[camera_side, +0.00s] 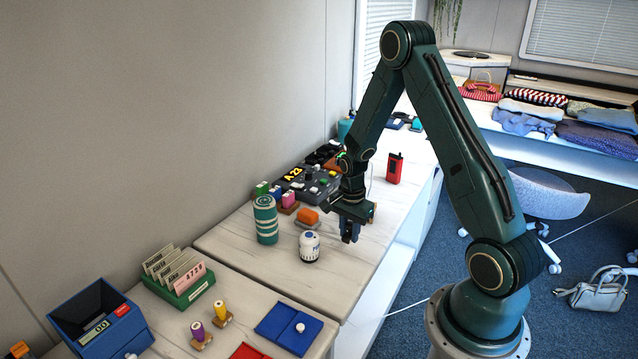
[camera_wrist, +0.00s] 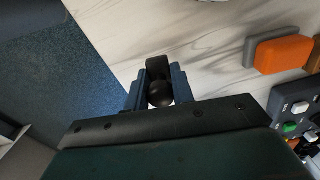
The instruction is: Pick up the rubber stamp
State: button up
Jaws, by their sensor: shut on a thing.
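My gripper (camera_side: 350,228) is over the right-hand white table, low and pointing down. In the wrist view its two blue fingers (camera_wrist: 157,80) are shut on a dark thing with a round black knob, which looks like the rubber stamp (camera_wrist: 160,93). A squarer dark part of it shows just beyond the knob. In the side view the held thing is mostly hidden by the fingers, and I cannot tell whether it touches the table.
A white jar (camera_side: 309,247), a green striped cylinder (camera_side: 265,220) and an orange block (camera_side: 307,217) stand left of my gripper. A dark keypad console (camera_side: 310,183) is behind. A red device (camera_side: 394,168) stands to the right. The table's front edge is close by.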

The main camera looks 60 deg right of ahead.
aim_at(349, 223)
notch_tip(349, 223, up, 16)
dwell(0.5)
jog(key=shift+w, duration=0.1)
dwell(0.5)
